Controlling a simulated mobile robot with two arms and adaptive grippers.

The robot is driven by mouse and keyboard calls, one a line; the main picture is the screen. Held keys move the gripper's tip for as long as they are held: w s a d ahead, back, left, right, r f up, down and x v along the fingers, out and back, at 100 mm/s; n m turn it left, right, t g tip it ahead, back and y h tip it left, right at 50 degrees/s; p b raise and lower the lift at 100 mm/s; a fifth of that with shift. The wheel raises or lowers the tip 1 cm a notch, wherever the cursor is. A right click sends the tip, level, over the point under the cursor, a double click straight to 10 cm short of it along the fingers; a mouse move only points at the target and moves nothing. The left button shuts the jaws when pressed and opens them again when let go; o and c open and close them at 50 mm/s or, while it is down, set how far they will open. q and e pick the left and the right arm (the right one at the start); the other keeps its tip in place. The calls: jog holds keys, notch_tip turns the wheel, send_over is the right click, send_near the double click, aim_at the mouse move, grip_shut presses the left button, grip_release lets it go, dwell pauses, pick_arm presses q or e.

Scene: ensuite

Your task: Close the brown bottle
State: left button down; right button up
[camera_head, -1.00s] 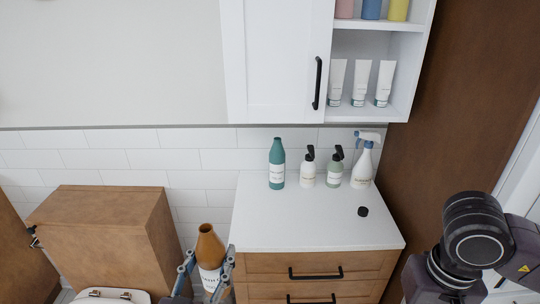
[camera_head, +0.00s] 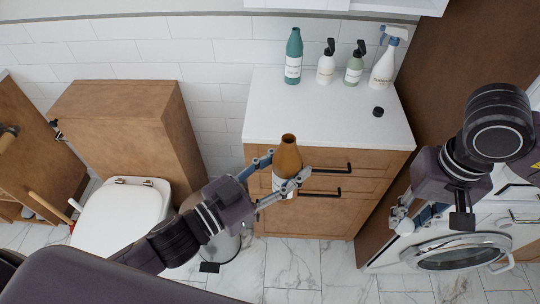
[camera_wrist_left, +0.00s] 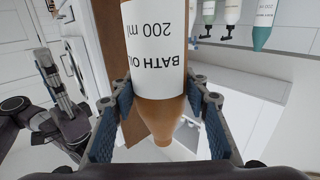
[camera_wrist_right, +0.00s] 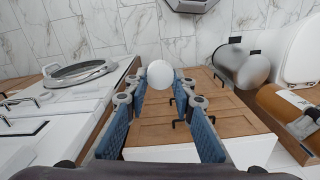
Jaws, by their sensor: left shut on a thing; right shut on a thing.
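The brown bottle (camera_head: 287,156), with a white label, is upright in front of the drawers in the head view, and its dark open mouth shows on top. My left gripper (camera_head: 285,178) is shut around it; the left wrist view shows the bottle (camera_wrist_left: 158,110) with its "BATH OIL 200 ml" label between the fingers. A small black cap (camera_head: 378,111) lies on the white counter near its right edge. My right gripper (camera_head: 405,215) is lower right, before the washing machine, away from bottle and cap. It is shut on a round white thing (camera_wrist_right: 160,74).
The white counter (camera_head: 310,115) carries a teal bottle (camera_head: 293,58), two pump bottles and a spray bottle (camera_head: 385,62) along its back. A white toilet (camera_head: 118,215) stands left, a metal bin (camera_head: 215,240) below my left arm, and a washing machine (camera_head: 460,252) right.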

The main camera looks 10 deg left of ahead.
dwell(0.5)
jog(key=w+a+r+n, duration=0.1)
jog(key=w+a+r, duration=0.5)
jog(key=a, duration=0.2)
notch_tip(320, 180, up, 13)
jog(key=n, duration=0.3)
send_over(292, 138)
jog(key=shift+a+f, duration=0.15)
jog(key=shift+f, duration=0.05)
jog(key=shift+f, duration=0.1)
jog(key=shift+f, duration=1.95)
